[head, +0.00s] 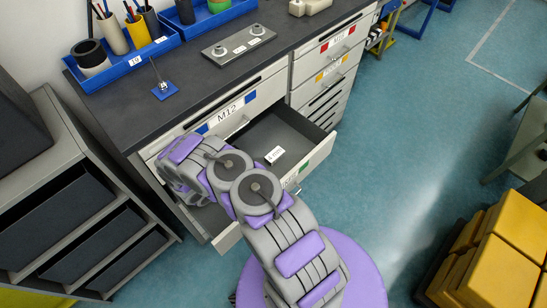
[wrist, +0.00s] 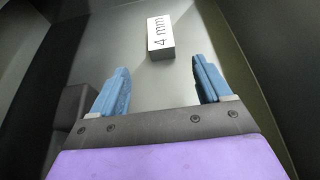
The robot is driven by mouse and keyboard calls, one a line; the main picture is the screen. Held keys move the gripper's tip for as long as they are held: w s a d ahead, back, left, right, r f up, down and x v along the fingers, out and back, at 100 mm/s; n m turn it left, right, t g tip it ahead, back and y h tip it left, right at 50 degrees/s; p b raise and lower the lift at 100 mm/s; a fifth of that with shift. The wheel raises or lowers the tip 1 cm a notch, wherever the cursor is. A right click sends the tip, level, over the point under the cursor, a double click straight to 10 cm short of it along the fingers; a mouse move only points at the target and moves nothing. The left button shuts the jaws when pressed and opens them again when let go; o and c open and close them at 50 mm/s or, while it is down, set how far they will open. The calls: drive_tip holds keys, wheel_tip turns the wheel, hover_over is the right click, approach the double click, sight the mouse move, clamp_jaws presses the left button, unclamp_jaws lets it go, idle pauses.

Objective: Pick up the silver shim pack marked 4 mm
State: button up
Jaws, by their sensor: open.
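The shim pack (head: 274,155) is a small light block with a label. It lies on the floor of an open drawer (head: 318,158) in the head view. My gripper is open, with nothing between the fingers, and the pack is apart from both fingertips. In the head view my arm hides the gripper and the left part of the drawer.
Drawer walls rise on both sides in the wrist view, and a dark block (wrist: 75,118) stands left of my gripper. On the worktop (head: 205,80) are a metal plate (head: 238,45) and blue trays (head: 135,60). A dark-shelved rack (head: 75,190) stands left, yellow boxes (head: 500,260) right.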

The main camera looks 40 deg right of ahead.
sight(270, 158)
drive_tip(key=b+x, duration=0.1)
drive_tip(key=x, duration=0.6)
drive_tip(key=b+x, duration=0.2)
drive_tip(key=x, duration=0.2)
drive_tip(key=shift+f, duration=0.2)
drive_tip(key=shift+w+d+f, duration=0.1)
drive_tip(key=shift+d, duration=0.45)
drive_tip(key=shift+a, duration=0.1)
drive_tip(key=c, duration=1.3)
